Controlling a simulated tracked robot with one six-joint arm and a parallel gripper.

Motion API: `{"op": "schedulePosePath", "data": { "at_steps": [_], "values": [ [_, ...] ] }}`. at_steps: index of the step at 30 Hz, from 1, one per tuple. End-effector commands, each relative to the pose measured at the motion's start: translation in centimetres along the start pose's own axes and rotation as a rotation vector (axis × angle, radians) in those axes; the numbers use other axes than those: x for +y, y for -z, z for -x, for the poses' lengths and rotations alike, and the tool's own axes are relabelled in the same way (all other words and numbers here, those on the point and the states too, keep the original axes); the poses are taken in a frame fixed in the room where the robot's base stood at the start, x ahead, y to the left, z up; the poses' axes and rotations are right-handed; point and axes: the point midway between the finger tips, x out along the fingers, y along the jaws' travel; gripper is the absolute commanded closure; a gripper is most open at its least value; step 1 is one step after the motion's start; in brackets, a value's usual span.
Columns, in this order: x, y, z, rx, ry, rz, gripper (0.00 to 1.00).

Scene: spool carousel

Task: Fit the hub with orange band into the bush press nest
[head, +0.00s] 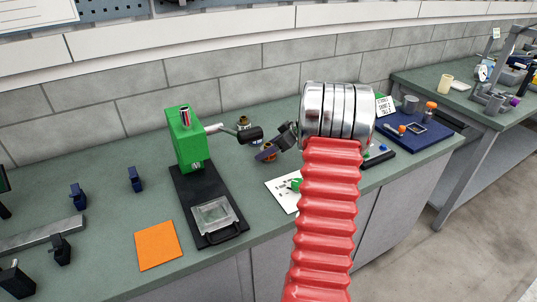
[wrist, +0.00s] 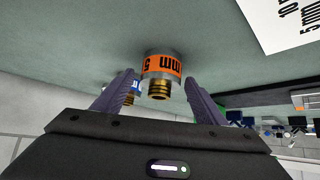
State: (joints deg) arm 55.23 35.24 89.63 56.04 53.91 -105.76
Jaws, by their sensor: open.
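The hub with orange band (wrist: 162,66) stands on the green bench in the wrist view, with a grey body, dark "5 mm" lettering and a brass stepped end. My gripper (wrist: 160,82) is open, with one purple finger on each side of the hub; I cannot tell whether either touches it. In the head view my gripper (head: 267,152) is right of the press lever, and the hub is partly hidden by the fingers. The green bush press (head: 186,142) stands to the left on a black base with a framed, pale clear-looking plate (head: 213,215) at its front. The nest itself is not clear.
Another hub with a blue band (wrist: 134,87) is partly behind the left finger in the wrist view. A brass-topped part (head: 243,121) stands behind the press lever (head: 248,133). An orange mat (head: 158,245), a white sheet (head: 283,192) and a blue tray (head: 422,132) lie on the bench.

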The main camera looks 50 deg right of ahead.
Motion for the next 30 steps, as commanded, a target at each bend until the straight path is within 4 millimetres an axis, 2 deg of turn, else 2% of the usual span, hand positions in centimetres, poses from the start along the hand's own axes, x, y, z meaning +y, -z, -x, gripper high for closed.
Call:
{"op": "schedulePosePath", "data": {
  "at_steps": [4, 30],
  "values": [
    [-0.01, 0.01, 0.01, 0.0, 0.0, 0.0, 0.36],
    [-0.01, 0.01, 0.01, 0.0, 0.0, 0.0, 0.97]
  ]
}}
